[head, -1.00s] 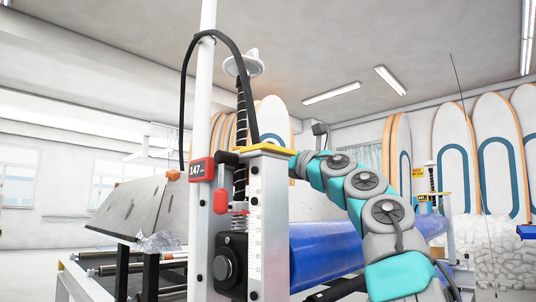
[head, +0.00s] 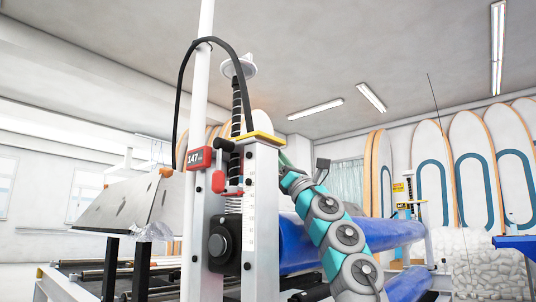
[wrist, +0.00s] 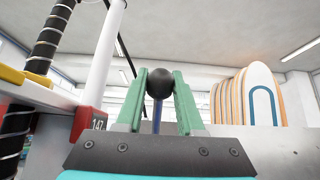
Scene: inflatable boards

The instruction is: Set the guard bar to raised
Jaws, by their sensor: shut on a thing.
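My gripper (wrist: 161,76) has green fingers on both sides of a black ball knob and is shut on it. The knob (wrist: 161,84) tops a thin blue rod (wrist: 157,118), seen below it between the fingers. In the head view, my teal and grey arm reaches up to the white post (head: 262,215), and the fingers are mostly hidden behind it. I cannot tell which part is the guard bar, or whether the rod belongs to it.
The post carries a red display (head: 199,158) reading 147, a yellow cap (head: 262,138) and a black threaded spindle (head: 238,100). Blue rollers (head: 398,231) run behind my arm. A grey slanted panel (head: 130,205) stands left. Boards (head: 470,150) line the back wall.

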